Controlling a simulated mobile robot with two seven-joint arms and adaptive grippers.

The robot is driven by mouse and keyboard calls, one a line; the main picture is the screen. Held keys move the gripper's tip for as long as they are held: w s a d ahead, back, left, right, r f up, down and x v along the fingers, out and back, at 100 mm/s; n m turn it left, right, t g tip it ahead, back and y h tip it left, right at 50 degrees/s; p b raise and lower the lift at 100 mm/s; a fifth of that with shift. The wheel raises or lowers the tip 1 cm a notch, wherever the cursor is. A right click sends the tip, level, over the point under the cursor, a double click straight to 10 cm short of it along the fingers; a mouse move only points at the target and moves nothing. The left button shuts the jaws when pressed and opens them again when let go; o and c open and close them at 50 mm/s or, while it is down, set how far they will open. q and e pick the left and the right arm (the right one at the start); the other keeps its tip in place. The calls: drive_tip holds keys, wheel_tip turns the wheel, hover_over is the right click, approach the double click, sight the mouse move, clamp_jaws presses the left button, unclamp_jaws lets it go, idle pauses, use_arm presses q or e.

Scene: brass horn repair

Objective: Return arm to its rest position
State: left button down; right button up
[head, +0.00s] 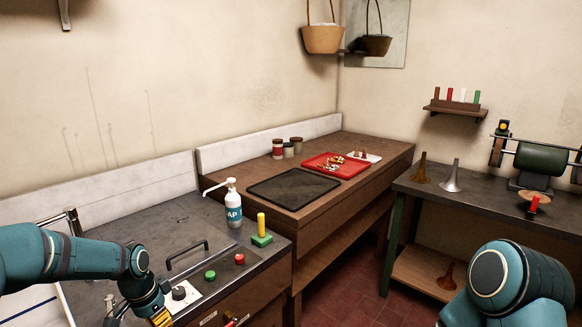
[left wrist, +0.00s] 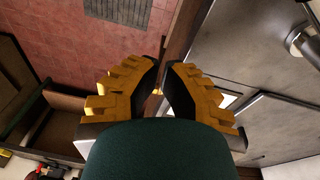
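My left arm (head: 70,260) comes in from the left over the dark-topped counter. My left gripper (head: 160,320) points down at the bottom edge of the head view, beside a white plate with a dark knob (head: 179,293), and is partly cut off. In the left wrist view the yellow fingers of the left gripper (left wrist: 161,66) come together at the tips with only a thin gap, and I see nothing held between them. My right arm (head: 510,285) shows at the lower right; its gripper is out of view.
The counter (head: 170,228) holds a pump bottle (head: 233,205), a yellow post on a green base (head: 261,230), a green button (head: 210,275) and a red button (head: 239,259). A red tray (head: 337,165) and dark mat (head: 293,188) lie behind. Red tiled floor (left wrist: 60,50) is free.

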use_arm(q)
drive_tip(key=s+d+f+n+h, duration=0.1)
drive_tip(key=s+d+f+n, duration=0.1)
drive_tip(key=s+d+f, duration=0.45)
drive_tip(key=s+d+f+n+h, duration=0.1)
drive_tip(key=s+d+f+n, duration=0.15)
drive_tip(key=d+f, duration=0.65)
drive_tip(key=s+d+f+n, duration=0.3)
drive_tip(key=s+d, duration=0.3)
drive_tip(key=s, duration=0.5)
drive_tip(key=shift+n+t, duration=0.4)
drive_tip(key=shift+n, duration=0.15)
